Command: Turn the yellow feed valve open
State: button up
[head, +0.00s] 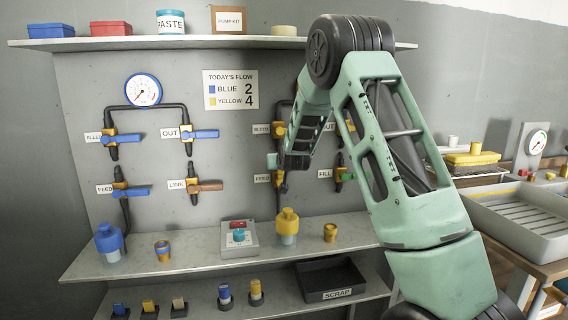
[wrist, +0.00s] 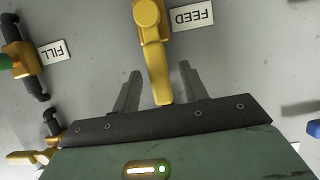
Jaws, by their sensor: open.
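The yellow feed valve (wrist: 148,14) is at the top middle of the wrist view, beside its upside-down FEED label (wrist: 194,15). Its yellow lever (wrist: 156,70) points down the picture, roughly in line with the neighbouring FILL valve's pipe. My gripper (wrist: 160,75) is open, with one finger on each side of the lever. Gaps show on both sides, and I see no contact. In the head view my wrist and gripper hide most of this valve; its FEED label (head: 262,178) shows just left of them.
The FILL valve (wrist: 18,58) with a green lever is close by in the wrist view. Below the panel, a shelf holds a yellow-capped bottle (head: 287,225), a brass cup (head: 330,232) and a small box with a teal knob (head: 239,240). A sign (head: 231,90) lists today's flow.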

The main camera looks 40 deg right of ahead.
jog(key=v, duration=1.7)
